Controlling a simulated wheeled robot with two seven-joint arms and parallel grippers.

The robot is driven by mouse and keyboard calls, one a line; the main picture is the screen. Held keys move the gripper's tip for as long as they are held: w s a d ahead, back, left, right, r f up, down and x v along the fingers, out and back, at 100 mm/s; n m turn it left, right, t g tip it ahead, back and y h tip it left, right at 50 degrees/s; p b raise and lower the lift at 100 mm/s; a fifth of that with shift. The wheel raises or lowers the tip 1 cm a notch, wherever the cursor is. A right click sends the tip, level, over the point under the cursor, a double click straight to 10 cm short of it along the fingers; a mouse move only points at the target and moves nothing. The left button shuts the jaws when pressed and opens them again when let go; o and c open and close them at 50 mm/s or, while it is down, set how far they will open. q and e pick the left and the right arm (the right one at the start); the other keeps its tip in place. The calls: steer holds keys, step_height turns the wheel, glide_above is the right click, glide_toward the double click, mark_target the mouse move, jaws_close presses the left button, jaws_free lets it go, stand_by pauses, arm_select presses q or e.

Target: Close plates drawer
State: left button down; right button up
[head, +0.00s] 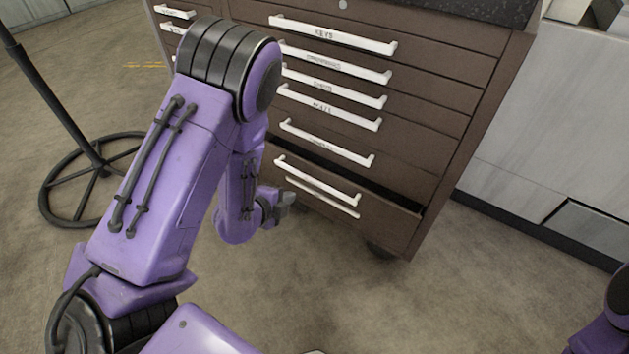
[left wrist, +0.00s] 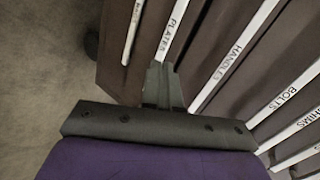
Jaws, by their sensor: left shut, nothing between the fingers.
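The brown drawer cabinet (head: 432,136) stands at centre right in the head view. Its low plates drawer (head: 385,205) sticks out a little, with a dark gap above its front. Its white handle (head: 318,182) also shows in the left wrist view, where the handle labelled PLATES (left wrist: 172,32) lies just beyond the fingertips. My left gripper (head: 287,198) is shut and empty, in front of the drawer's left part; the views do not show clearly whether it touches. My right gripper is out of view.
Upper drawers with white handles (head: 335,36) look shut. A black stand with a wheel-shaped base (head: 98,165) is on the floor at left. Pale cabinets (head: 560,125) stand at right. The floor in front of the drawer cabinet is clear.

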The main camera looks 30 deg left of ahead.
arm_select(q)
steer(key=w+r+m, duration=0.1)
steer(key=m, duration=0.1)
steer(key=b, duration=0.2)
glide_toward(321, 172)
steer(key=shift+t+h, duration=0.3)
steer(key=f, duration=0.2)
steer(key=w+f, duration=0.1)
steer(key=f, duration=0.1)
steer(key=shift+w, duration=0.25)
steer(key=w, duration=0.2)
steer(key=shift+w+d+r+b, duration=0.1)
steer(key=shift+w+r+b, duration=0.15)
steer(key=shift+w+b, duration=0.05)
steer(key=shift+w, duration=0.5)
